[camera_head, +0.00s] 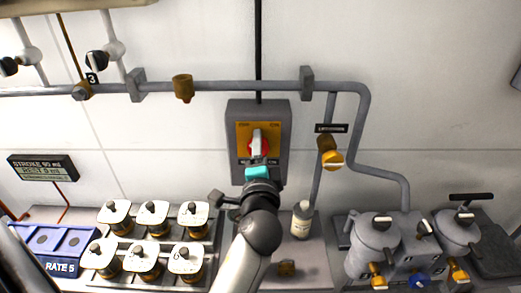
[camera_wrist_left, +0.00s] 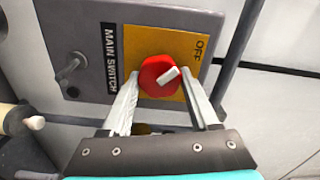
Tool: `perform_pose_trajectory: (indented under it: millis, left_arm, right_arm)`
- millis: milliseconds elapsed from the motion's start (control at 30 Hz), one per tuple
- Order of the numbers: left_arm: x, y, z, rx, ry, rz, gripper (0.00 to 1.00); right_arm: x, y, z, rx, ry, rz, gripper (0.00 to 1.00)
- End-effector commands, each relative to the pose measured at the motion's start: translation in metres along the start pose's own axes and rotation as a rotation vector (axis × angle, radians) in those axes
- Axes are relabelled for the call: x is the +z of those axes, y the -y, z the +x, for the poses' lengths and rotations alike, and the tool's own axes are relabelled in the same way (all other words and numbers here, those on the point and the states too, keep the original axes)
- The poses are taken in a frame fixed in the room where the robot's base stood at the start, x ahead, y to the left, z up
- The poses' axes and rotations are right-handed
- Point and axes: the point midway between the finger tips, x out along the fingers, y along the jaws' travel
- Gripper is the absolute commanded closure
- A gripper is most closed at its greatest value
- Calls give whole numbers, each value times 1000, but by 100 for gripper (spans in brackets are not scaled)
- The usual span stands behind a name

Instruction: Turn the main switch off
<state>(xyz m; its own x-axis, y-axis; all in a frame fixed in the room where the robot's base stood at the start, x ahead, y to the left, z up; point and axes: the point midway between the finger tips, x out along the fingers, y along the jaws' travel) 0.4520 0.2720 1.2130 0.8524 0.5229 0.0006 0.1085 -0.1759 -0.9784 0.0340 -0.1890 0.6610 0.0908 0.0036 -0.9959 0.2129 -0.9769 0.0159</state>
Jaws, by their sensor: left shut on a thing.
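The main switch is a grey wall box (camera_head: 238,168) with a yellow plate (camera_head: 245,130) and a red knob with a pale bar handle (camera_head: 257,138). In the left wrist view the red knob (camera_wrist_left: 155,76) sits on the yellow plate (camera_wrist_left: 140,38), between a MAIN SWITCH label and the word OFF. The knob's bar slants up and right, roughly toward OFF. My left gripper (camera_wrist_left: 162,88) has a finger on each side of the knob and is shut on it. In the head view my left gripper (camera_head: 258,158) partly covers the knob's lower side. My right gripper is not in view.
A grey pipe (camera_head: 225,87) crosses the wall above the switch. Several white-topped canisters (camera_head: 151,212) stand below left. A small bottle (camera_head: 302,220) and grey lidded pots (camera_head: 375,245) stand to the right. A yellow valve knob (camera_head: 332,160) hangs right of the box.

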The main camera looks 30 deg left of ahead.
Motion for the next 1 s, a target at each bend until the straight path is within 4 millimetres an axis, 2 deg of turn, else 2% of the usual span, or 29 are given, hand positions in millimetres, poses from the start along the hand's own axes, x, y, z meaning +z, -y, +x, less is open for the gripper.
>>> perform_pose_trajectory:
  millis: [300, 333, 567, 1000]
  left_arm:
    - [0, 0, 0, 2, 0, -8, 94]
    - [0, 0, 0, 2, 0, -8, 37]
    - [0, 0, 0, 1, 0, -5, 11]
    - [0, 0, 3, 1, -2, -3, 9]
  right_arm:
    - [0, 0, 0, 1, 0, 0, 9]
    - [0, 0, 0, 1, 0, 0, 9]
    - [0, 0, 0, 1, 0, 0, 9]
    - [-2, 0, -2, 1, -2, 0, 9]
